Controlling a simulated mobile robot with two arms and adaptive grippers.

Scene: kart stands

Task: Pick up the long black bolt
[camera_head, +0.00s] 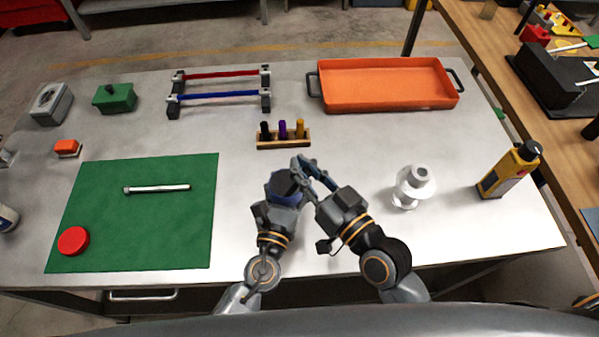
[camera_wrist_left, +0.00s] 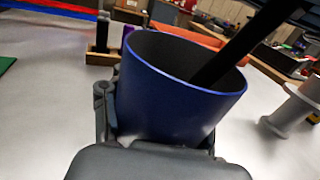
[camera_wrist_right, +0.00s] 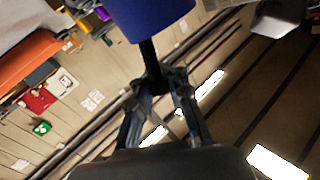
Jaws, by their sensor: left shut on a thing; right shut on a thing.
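My left gripper (camera_head: 284,182) is shut on a dark blue cup (camera_wrist_left: 180,92), which it holds above the table with its open mouth showing in the left wrist view. My right gripper (camera_head: 312,166) is shut on a thin black rod, apparently the long black bolt (camera_wrist_right: 150,58). The bolt slants into the mouth of the cup in the left wrist view (camera_wrist_left: 232,50). Its lower end is hidden inside the cup. In the right wrist view the blue cup (camera_wrist_right: 150,12) is at the far end of the bolt.
A wooden rack (camera_head: 284,143) with black, purple and yellow pegs stands just beyond the grippers. A green mat (camera_head: 140,235) bears a silver rod (camera_head: 158,189) and a red disc (camera_head: 73,240). A white spool (camera_head: 410,187) and a yellow bottle (camera_head: 508,170) stand right; an orange tray (camera_head: 385,100) lies behind.

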